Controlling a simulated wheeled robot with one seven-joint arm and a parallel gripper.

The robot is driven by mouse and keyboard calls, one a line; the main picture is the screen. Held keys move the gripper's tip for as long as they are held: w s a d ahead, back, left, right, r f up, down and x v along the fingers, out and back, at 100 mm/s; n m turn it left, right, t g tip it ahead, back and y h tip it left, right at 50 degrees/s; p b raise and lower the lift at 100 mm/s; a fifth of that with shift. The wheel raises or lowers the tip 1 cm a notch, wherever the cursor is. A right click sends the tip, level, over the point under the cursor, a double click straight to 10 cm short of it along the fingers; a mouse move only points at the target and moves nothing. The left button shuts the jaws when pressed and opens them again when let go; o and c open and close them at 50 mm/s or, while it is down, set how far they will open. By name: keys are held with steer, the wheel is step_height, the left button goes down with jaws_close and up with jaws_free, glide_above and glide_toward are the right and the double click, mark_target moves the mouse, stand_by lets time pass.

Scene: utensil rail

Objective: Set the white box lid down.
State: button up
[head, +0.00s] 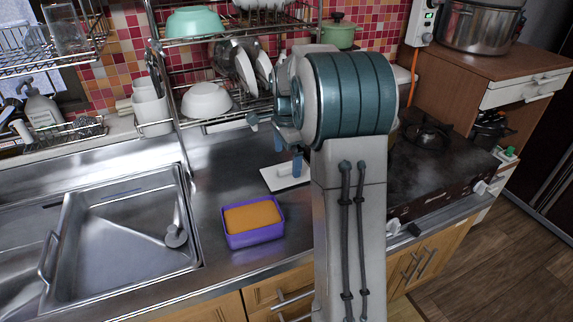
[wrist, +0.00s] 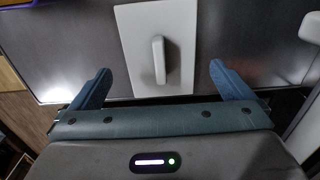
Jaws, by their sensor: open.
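The white box lid (head: 283,179) lies flat on the steel counter, partly hidden behind my arm in the head view. In the wrist view the white box lid (wrist: 140,50) shows as a flat white plate with a raised bar handle in its middle. My gripper (wrist: 160,80) is open, with one blue finger on each side of the lid's handle and apart from it. In the head view my gripper (head: 290,165) is mostly hidden by my arm, with a blue finger showing just above the lid.
A purple box with orange contents (head: 252,222) stands on the counter left of my arm. The sink (head: 125,235) is farther left. A dish rack (head: 215,105) stands behind, and a stove (head: 440,155) is to the right. Bare counter (head: 215,170) lies between sink and lid.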

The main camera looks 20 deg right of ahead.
mark_target(287, 167)
step_height(287, 167, up, 8)
steer(key=f, duration=0.1)
steer(key=s+a+r+n+t, duration=0.1)
steer(key=s+a+n, duration=0.7)
steer(key=s, duration=0.4)
steer(key=s+a+f+n, duration=0.2)
steer(key=s+n, duration=0.3)
steer(key=s, duration=0.2)
steer(key=s+a+f+n+t, duration=0.1)
steer(key=s+a+f+n, duration=0.2)
steer(key=s+n, duration=0.2)
steer(key=shift+s+f+p, duration=0.3)
steer(key=shift+s+f, duration=0.05)
steer(key=shift+s, duration=0.5)
